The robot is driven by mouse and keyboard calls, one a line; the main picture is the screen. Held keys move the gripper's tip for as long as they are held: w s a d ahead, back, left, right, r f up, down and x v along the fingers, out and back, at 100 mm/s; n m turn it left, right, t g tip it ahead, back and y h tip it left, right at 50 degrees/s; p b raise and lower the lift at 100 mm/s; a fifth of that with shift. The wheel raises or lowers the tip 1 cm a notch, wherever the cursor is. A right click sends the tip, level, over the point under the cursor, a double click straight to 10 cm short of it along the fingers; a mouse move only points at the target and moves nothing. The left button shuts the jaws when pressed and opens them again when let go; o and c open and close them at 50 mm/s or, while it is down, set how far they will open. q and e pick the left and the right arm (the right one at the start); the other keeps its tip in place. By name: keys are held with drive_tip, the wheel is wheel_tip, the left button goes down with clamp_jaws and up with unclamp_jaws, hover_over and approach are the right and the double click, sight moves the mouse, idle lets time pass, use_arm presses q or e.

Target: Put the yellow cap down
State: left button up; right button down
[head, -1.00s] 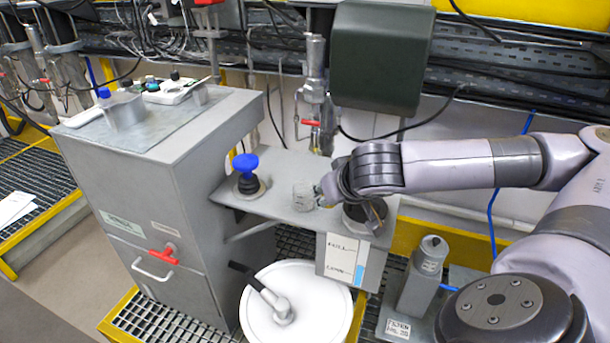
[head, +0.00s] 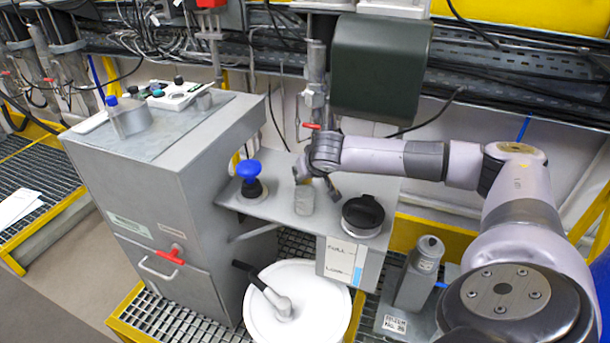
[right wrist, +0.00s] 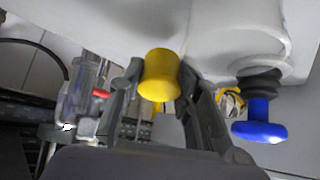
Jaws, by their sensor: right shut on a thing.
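The yellow cap (right wrist: 159,75) shows in the right wrist view, between the two fingers of my right gripper (right wrist: 160,90), which is shut on it. In the head view my right gripper (head: 318,182) is over the grey shelf, just behind and above a small grey cylinder (head: 304,201). I cannot make out the cap in the head view, where the gripper hides it. My left gripper is not in view.
A blue-topped knob (head: 249,172) stands at the shelf's left end, left of my gripper. A black-lidded pot (head: 362,214) stands at the right end. A red-handled valve (head: 312,126) hangs behind. Bare shelf (head: 277,208) lies between knob and cylinder.

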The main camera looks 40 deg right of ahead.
drive_tip(key=g+p, duration=0.1)
drive_tip(key=w+p, duration=0.1)
drive_tip(key=p, duration=0.1)
drive_tip(key=shift+w+d+r+g+y, duration=0.15)
drive_tip(key=shift+d+g+y, duration=0.1)
drive_tip(key=shift+g+y, duration=0.15)
drive_tip(key=shift+w+g+y+p, duration=0.15)
drive_tip(key=shift+g+y+p, duration=0.15)
drive_tip(key=shift+g+p, duration=0.3)
wheel_tip(320, 180, down, 2)
drive_tip(key=shift+f, duration=0.2)
drive_tip(key=shift+f, duration=0.1)
drive_tip(key=shift+f+b, duration=0.5)
drive_tip(key=shift+b, duration=0.05)
drive_tip(key=shift+s, duration=0.2)
drive_tip(key=c, duration=1.2)
unclamp_jaws()
